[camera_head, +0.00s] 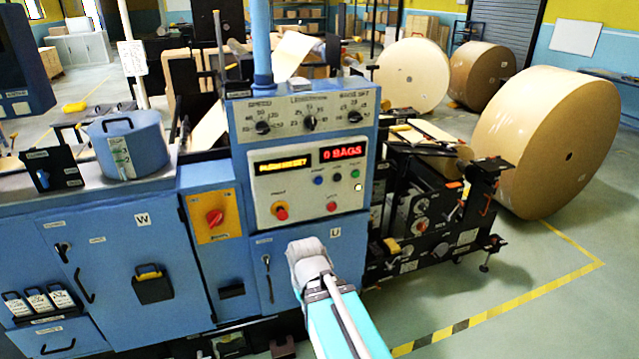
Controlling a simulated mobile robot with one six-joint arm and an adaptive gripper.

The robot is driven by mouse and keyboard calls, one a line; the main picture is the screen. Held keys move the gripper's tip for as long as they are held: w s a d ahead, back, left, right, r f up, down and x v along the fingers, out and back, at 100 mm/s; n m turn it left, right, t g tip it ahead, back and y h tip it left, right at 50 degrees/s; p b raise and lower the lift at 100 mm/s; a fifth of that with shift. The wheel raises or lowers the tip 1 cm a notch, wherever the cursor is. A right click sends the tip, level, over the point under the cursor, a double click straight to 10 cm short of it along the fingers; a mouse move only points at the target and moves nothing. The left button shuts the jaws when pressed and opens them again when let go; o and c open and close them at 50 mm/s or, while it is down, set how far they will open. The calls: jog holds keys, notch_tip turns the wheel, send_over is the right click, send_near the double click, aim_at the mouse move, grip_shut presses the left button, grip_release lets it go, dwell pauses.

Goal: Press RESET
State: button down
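The control panel (306,183) is a cream plate on the blue machine column. It carries a blue button (318,180), a black button (337,178), a green button (355,174) and a lit white spot (358,187). A red mushroom button (281,211) on a yellow base and a red button (332,207) sit lower. The labels are too small to read, so I cannot tell which button is RESET. My gripper (306,252) is at the end of my arm, below the panel and apart from the buttons in the picture. Its fingers cannot be made out.
An amber display (284,168) and a red display (343,152) reading "0 BAGS" are above the buttons. Knobs (310,122) sit higher up. A red rotary switch (214,217) is at left. Black roller machinery (425,215) stands at right, with large paper rolls (545,140) beyond.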

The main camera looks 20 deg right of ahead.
aim_at(318, 181)
jog(key=shift+w, duration=0.1)
dwell(0.3)
jog(key=w+d+r+m+t+h+b, duration=0.1)
jog(key=w+d+r+t+h, duration=0.2)
jog(key=w+d, duration=0.3)
jog(key=w+d+r+m+t+h+b, duration=0.1)
jog(key=w+d+r+t+h, duration=0.2)
jog(key=w, duration=1.1)
jog(key=w+d+r+m+t+h+b, duration=0.1)
jog(key=w+d+r+t+h, duration=0.2)
jog(key=w+d, duration=0.6)
jog(key=shift+w+r+t+h+b, duration=0.3)
jog(key=shift+w+t+h, duration=0.2)
jog(key=shift+w+t, duration=0.4)
jog(key=shift+w, duration=0.1)
jog(key=shift+w, duration=0.1)
jog(key=shift+w, duration=4.3)
